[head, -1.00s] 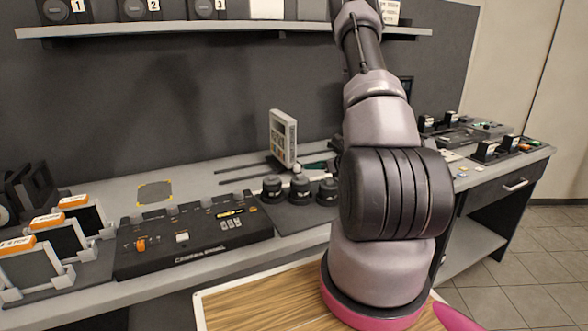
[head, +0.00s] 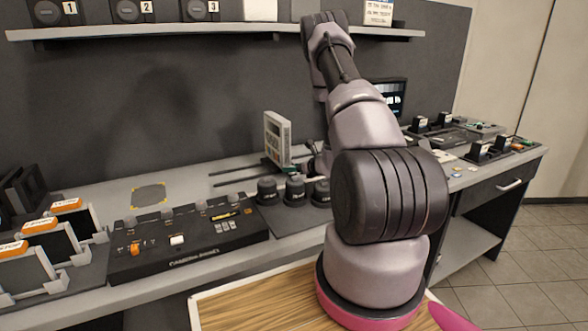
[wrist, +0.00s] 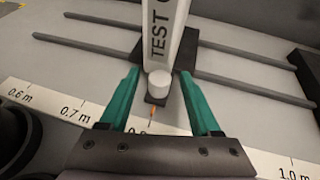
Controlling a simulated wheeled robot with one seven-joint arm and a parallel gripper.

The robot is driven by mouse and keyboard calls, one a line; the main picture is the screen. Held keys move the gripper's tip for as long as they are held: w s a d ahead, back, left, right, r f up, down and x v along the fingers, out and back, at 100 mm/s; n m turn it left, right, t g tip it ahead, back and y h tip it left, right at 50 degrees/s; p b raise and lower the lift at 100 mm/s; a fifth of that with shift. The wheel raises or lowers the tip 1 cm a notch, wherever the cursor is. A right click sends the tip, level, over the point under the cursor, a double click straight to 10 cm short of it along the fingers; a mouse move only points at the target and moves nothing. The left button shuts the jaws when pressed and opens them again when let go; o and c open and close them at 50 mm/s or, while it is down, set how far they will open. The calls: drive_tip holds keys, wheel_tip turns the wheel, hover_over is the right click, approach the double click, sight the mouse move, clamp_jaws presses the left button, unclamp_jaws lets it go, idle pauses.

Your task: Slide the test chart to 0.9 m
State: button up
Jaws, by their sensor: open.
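The test chart (head: 277,140) stands upright on its rails on the bench. In the wrist view the panel (wrist: 166,35) is lettered "TEST" and has a white knob (wrist: 159,82) at its foot. An orange pointer (wrist: 152,112) below the knob points at the printed scale (wrist: 47,100), just right of a label partly hidden by my gripper, between 0.7 m and 1.0 m. My gripper (wrist: 158,76) is open, its green fingers on either side of the knob, with gaps visible. In the head view my arm hides most of the gripper, right of the chart.
Dark rails (wrist: 100,49) run sideways under the chart, ending at a black block (wrist: 305,72) on the right. Round black knobs (head: 295,188) stand in front, close to the gripper. A control panel (head: 188,236) and framed filters (head: 48,248) lie left.

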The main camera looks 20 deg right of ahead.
clamp_jaws()
idle(1.3)
